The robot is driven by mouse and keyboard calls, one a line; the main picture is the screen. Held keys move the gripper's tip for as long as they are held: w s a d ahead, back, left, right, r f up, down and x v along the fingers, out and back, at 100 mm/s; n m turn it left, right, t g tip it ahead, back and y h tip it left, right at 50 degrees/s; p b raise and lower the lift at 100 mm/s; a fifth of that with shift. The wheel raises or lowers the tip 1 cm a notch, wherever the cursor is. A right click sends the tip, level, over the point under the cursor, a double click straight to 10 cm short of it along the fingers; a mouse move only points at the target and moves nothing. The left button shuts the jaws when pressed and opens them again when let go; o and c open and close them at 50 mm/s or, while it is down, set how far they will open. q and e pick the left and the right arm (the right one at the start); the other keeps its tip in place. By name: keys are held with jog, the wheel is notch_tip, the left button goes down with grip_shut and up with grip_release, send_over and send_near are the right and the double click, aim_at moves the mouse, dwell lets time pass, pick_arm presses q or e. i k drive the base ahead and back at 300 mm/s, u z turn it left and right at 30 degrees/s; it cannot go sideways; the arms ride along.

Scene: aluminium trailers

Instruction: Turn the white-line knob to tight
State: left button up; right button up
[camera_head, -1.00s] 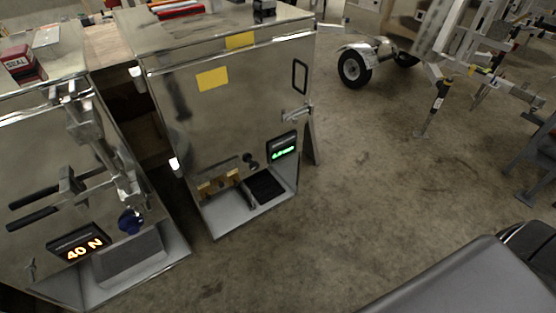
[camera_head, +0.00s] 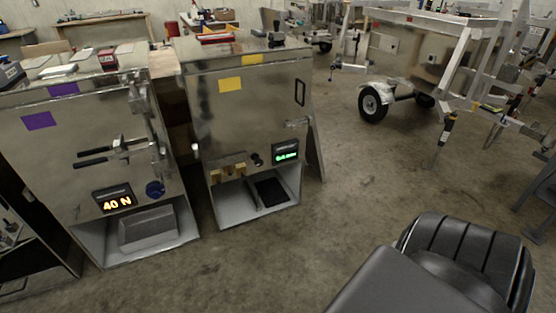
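Two shiny metal cabinets stand side by side. The left cabinet (camera_head: 45,160) has a blue knob (camera_head: 154,189) low on its front, beside an orange display (camera_head: 115,199) reading "40 N". The right cabinet (camera_head: 240,121) has a small black knob (camera_head: 258,159) low on its front, left of a green display (camera_head: 285,152) whose reading is too small to tell. I cannot make out a white line on either knob. Neither of my grippers is in view.
A metal clamp with black handles (camera_head: 92,161) sticks out above the orange display. Open trays jut out at the bottom of both cabinets. Bare concrete floor (camera_head: 270,250) lies in front of the cabinets. A wheeled aluminium trailer (camera_head: 420,70) stands at the back right.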

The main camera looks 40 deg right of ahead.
aim_at(258, 162)
jog(key=z, duration=0.65)
jog(key=i, duration=0.7)
jog(key=z, duration=0.95)
jog(key=i, duration=0.35)
jog(key=z, duration=1.7)
jog(key=k, duration=1.5)
jog(key=u, duration=1.65)
jog(key=i, duration=0.5)
